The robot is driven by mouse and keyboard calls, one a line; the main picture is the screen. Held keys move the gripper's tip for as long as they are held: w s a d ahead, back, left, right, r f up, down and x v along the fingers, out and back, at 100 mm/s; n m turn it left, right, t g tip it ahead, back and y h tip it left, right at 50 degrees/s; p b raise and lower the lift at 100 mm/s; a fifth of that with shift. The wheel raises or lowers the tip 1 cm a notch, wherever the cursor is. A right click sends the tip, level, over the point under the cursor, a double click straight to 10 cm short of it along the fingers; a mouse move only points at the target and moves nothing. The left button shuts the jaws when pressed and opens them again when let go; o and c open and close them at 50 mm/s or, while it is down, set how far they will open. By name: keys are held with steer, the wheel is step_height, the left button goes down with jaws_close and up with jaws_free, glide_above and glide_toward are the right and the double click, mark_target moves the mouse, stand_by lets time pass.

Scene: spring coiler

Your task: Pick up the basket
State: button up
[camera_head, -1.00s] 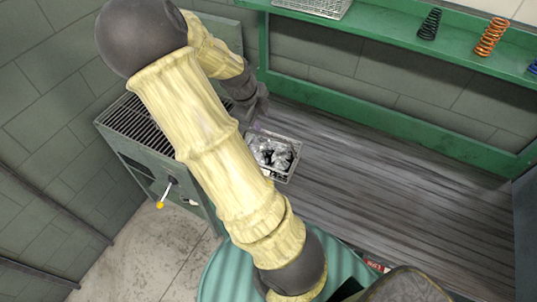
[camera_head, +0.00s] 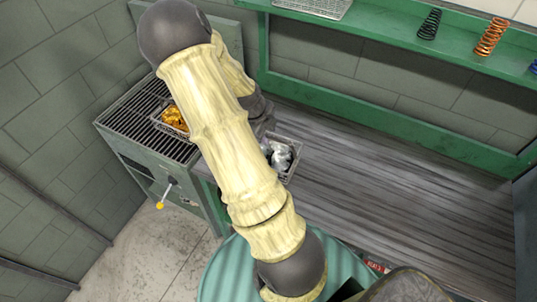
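A small wire basket with orange-gold contents (camera_head: 158,122) sits on the dark slatted top of the metal unit at left. A second small basket with silvery contents (camera_head: 294,165) sits on the dark wooden surface, partly hidden behind my arm. My gripper (camera_head: 266,122) is dark and shows only in part beyond my arm, just above the silvery basket in the picture and to the right of the orange-gold one. I cannot tell whether it touches either basket, or whether its fingers are open or shut.
The slatted unit (camera_head: 128,115) has a yellow-tipped lever (camera_head: 163,195) in front. The wooden surface (camera_head: 400,190) is clear at right.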

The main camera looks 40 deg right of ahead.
mark_target(268, 137)
steer(key=p+x, duration=0.1)
steer(key=x, duration=0.4)
steer(key=shift+a, duration=0.15)
jaws_close()
stand_by(1.5)
